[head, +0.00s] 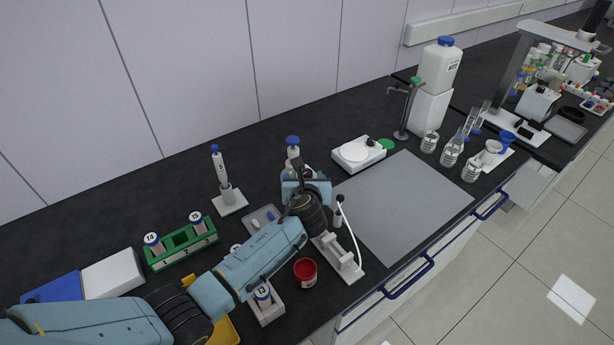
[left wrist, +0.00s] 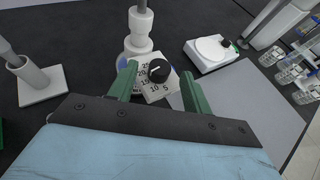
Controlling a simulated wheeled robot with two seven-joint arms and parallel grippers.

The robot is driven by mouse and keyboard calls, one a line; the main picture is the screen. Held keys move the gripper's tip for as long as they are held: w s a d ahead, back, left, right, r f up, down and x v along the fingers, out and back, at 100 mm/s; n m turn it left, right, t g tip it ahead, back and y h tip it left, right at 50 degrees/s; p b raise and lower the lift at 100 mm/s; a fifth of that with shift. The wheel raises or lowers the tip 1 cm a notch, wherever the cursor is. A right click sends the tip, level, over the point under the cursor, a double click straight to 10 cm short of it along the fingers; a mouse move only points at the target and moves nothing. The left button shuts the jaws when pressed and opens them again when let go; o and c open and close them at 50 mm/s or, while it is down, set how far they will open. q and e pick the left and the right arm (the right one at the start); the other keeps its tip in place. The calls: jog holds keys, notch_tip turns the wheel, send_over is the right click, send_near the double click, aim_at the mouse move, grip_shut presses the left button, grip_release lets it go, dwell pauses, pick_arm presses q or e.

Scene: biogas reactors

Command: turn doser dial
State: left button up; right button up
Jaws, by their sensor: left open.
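The doser dial (left wrist: 159,71) is a round black knob with a pale pointer mark that appears to point left. It sits on a white scale plate (left wrist: 153,93) marked with numbers such as 20, 10 and 5. The doser (head: 293,143), with a blue cap, stands behind my left gripper in the head view; its white body (left wrist: 139,35) rises behind the dial in the left wrist view. My left gripper (left wrist: 158,77) is open, its green fingers on either side of the dial, with gaps visible. In the head view the gripper (head: 306,186) hides the dial. My right gripper is not in view.
A pipette on a stand (head: 228,198) is left of the doser. A white stirrer-like device (head: 358,153) stands behind right, beside a clear grey mat (head: 405,205).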

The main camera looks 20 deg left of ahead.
aim_at(307, 174)
pick_arm(q)
jog(key=shift+x, duration=1.2)
jog(key=c, duration=1)
jog(key=shift+o, duration=0.2)
